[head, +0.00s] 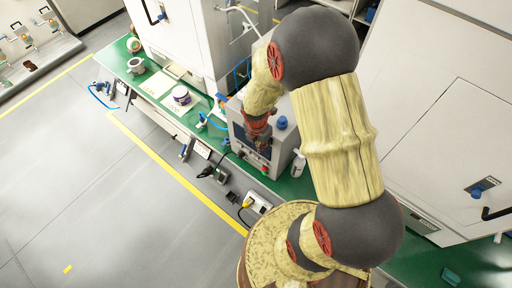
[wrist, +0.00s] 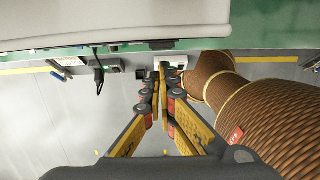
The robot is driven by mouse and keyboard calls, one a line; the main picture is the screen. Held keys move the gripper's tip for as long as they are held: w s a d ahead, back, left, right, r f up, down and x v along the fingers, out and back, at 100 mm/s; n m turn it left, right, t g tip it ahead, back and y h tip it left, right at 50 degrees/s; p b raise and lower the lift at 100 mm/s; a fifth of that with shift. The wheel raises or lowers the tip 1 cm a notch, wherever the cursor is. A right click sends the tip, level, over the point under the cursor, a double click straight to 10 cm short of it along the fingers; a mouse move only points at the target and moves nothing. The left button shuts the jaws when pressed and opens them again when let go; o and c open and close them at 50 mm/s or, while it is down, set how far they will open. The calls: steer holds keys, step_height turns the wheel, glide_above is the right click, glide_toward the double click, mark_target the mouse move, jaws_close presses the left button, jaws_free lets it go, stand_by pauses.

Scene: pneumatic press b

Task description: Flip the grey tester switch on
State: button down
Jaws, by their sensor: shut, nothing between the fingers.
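I cannot make out the grey switch in either view. In the wrist view my gripper (wrist: 160,72) has its fingertips together and holds nothing. A pale grey casing, probably the tester, fills the top of that view (wrist: 110,22). I cannot tell whether the fingers touch the tester.
The green bench (head: 118,62) carries a mug (head: 136,65), a round tub (head: 181,96) and a white bottle (head: 298,165) close beside the tester. A white socket block (head: 258,203) and cables are along the bench front.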

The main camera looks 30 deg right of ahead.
steer(key=shift+w+d, duration=0.15)
steer(key=shift+d, duration=0.25)
steer(key=shift+d+f, duration=0.1)
steer(key=shift+w+d+f+p, duration=0.1)
steer(key=shift+d+f+p, duration=0.2)
steer(key=shift+p, duration=0.45)
steer(key=shift+a, duration=0.1)
steer(key=shift+r+p, duration=0.75)
steer(key=shift+p, duration=0.15)
